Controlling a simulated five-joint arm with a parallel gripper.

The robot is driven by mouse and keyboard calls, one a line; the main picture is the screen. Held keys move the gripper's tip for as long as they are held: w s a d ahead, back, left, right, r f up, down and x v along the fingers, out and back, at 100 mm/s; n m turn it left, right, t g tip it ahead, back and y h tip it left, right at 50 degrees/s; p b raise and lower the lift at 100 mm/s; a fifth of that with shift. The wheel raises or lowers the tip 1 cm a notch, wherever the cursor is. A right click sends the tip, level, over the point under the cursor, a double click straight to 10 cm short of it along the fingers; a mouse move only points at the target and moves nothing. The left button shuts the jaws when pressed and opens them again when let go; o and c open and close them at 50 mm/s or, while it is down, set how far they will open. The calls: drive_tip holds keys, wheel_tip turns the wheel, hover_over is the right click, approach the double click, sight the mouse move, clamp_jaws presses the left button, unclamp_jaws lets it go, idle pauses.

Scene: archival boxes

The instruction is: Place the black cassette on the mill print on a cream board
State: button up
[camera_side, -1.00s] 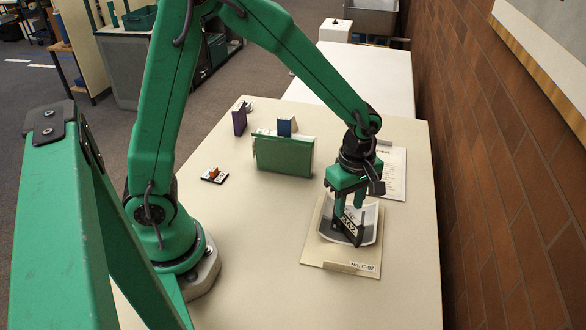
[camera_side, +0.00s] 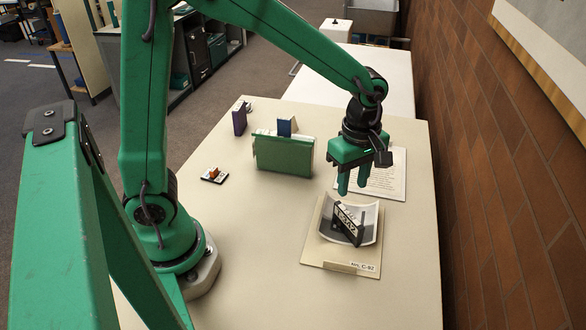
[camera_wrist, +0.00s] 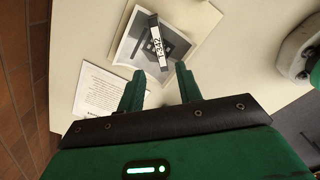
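The black cassette (camera_side: 346,228) with a white label stands on edge on the mill print (camera_side: 367,230), a curled grey photo. In the wrist view the cassette (camera_wrist: 159,46) lies across the print (camera_wrist: 172,36). The print rests on the cream board (camera_side: 312,252), which has a small label at its front edge. My gripper (camera_side: 353,186) is above and behind the cassette, apart from it, with nothing between its fingers. In the wrist view its two fingers (camera_wrist: 160,72) are spread apart and the cassette is beyond their tips.
A printed sheet (camera_side: 390,181) lies behind the board, partly under my gripper in the side view. A green box (camera_side: 283,155) with a blue item (camera_side: 286,126) behind it stands left. A purple item (camera_side: 240,118) and a small dark tile (camera_side: 214,176) are farther left. The front table is clear.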

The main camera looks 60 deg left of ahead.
drive_tip(key=s+a+r+m+t, duration=0.2)
drive_tip(key=s+a+r+m, duration=0.2)
drive_tip(key=s+m, duration=0.3)
drive_tip(key=s+a+r+m+t, duration=0.3)
drive_tip(key=s+a+r+m, duration=0.2)
drive_tip(key=m, duration=0.6)
wheel_tip(320, 180, up, 2)
drive_tip(key=shift+s+r+t, duration=0.15)
drive_tip(key=shift+s+t, duration=0.15)
drive_tip(key=shift+s, duration=0.65)
